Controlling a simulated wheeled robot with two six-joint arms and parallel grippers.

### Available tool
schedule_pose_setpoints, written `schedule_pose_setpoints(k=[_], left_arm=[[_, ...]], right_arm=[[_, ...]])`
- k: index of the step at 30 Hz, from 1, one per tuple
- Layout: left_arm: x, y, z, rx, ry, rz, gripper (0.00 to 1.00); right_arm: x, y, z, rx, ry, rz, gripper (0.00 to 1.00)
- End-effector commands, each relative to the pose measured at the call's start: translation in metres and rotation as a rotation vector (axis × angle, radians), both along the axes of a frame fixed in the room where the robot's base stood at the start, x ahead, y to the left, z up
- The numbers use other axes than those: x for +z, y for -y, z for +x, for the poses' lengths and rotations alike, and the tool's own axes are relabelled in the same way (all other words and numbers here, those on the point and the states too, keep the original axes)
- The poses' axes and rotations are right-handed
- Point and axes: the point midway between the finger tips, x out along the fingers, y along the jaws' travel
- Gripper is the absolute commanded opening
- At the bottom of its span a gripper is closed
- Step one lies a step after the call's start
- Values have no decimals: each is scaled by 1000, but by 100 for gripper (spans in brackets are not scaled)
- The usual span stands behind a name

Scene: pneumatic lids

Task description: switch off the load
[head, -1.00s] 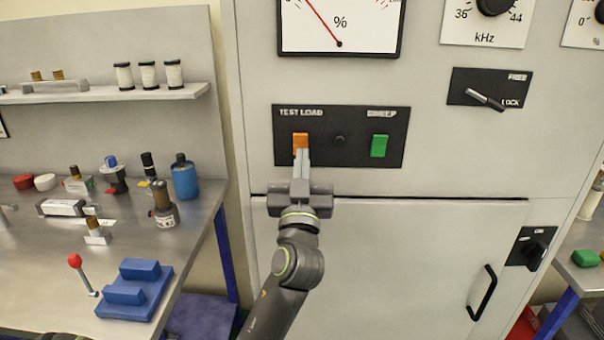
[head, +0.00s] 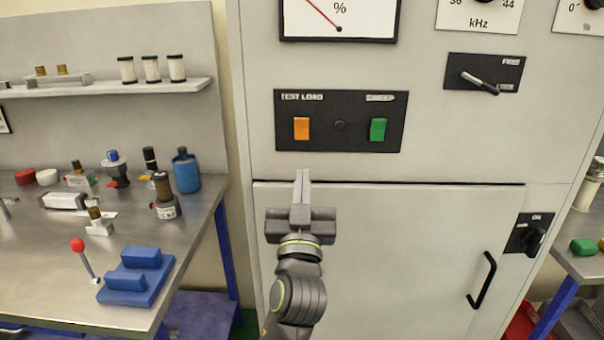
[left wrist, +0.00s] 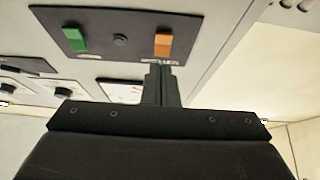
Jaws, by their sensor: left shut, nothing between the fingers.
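The orange switch (head: 301,128) labelled TEST LOAD sits at the left of a black panel (head: 340,143) on the grey cabinet. The panel also carries a small dark knob (head: 339,125) and a green switch (head: 378,129). My left gripper (head: 302,172) is shut and empty, below the panel and apart from the orange switch. In the left wrist view the shut fingers (left wrist: 161,86) point towards the orange switch (left wrist: 163,41), and the green switch (left wrist: 74,39) is at the left. My right gripper is not in view.
A lever marked FREE and LOCK (head: 479,81) is at the upper right. An ON rotary switch (head: 533,238) and a door handle (head: 483,280) are at the lower right. A workbench (head: 40,270) with jars, fittings and a blue block (head: 136,275) stands at the left.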

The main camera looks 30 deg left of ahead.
Motion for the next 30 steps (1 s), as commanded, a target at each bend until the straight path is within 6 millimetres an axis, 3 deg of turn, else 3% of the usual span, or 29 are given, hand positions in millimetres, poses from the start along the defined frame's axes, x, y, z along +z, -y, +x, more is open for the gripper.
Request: schedule_pose_setpoints(k=[3,9,30], left_arm=[[-18,7,-12,1,-1,-6,0],[-28,14,-23,0,-1,-3,0],[-30,16,-26,0,-1,0,0]], right_arm=[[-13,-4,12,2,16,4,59],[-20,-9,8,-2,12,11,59],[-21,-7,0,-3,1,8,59]])
